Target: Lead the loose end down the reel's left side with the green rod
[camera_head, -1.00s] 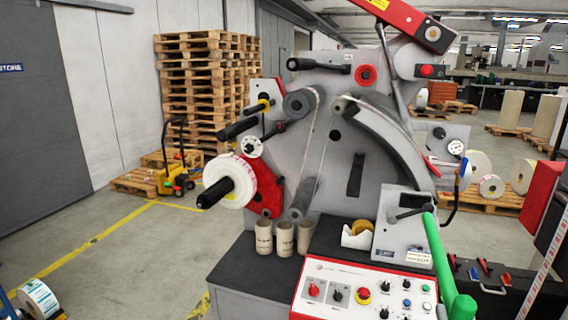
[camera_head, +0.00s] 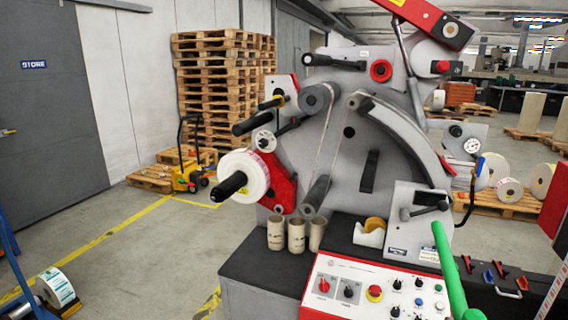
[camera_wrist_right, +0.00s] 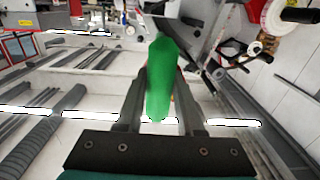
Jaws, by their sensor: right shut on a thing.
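The reel (camera_head: 254,166) is a white label roll with printed marks on its edge, on a black-tipped shaft at the machine's left. It also shows in the right wrist view (camera_wrist_right: 272,18), at the upper right. I cannot make out its loose end. The green rod (camera_head: 449,268) rises from the lower right of the head view, in front of the machine and well right of the reel. My right gripper (camera_wrist_right: 160,95) is shut on the green rod (camera_wrist_right: 161,70), which points away from the wrist. The head view shows neither gripper.
The grey machine (camera_head: 345,165) has rollers and black handles around the reel. Below stand several cardboard cores (camera_head: 296,234), a tape dispenser (camera_head: 371,233) and a control panel (camera_head: 380,290). Open floor lies left of the machine. A pallet stack (camera_head: 215,95) stands behind.

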